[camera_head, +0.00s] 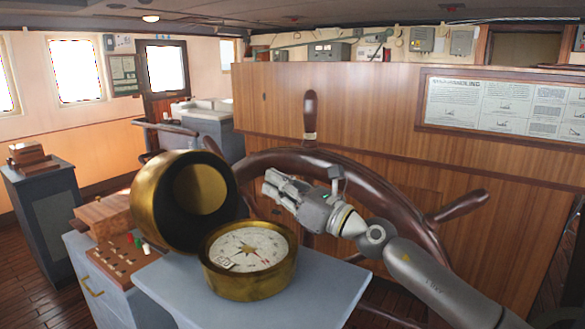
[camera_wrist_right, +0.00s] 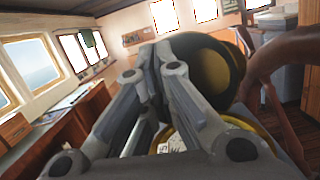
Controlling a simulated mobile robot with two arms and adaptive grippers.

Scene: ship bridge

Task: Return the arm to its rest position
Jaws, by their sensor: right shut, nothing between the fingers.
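My right gripper (camera_head: 272,186) is raised beside the brass compass (camera_head: 250,284), to the right of its open lid and in front of the ship's wheel. Its fingers are together with nothing between them. The compass lies on a grey-blue stand top (camera_head: 335,300), its white dial face up. Its round brass lid (camera_head: 160,205) stands open behind and left of the dial. In the right wrist view the gripper fingers (camera_wrist_right: 160,60) cover part of the compass (camera_wrist_right: 170,140), with the lid (camera_wrist_right: 220,75) behind them. My left gripper is not in view.
The dark wooden wheel (camera_head: 345,165) stands close behind my right arm, with a handle (camera_head: 458,206) sticking out right. A wooden box (camera_head: 105,214) and a panel with small knobs (camera_head: 120,262) are left of the compass. A wood partition (camera_head: 370,110) closes the back.

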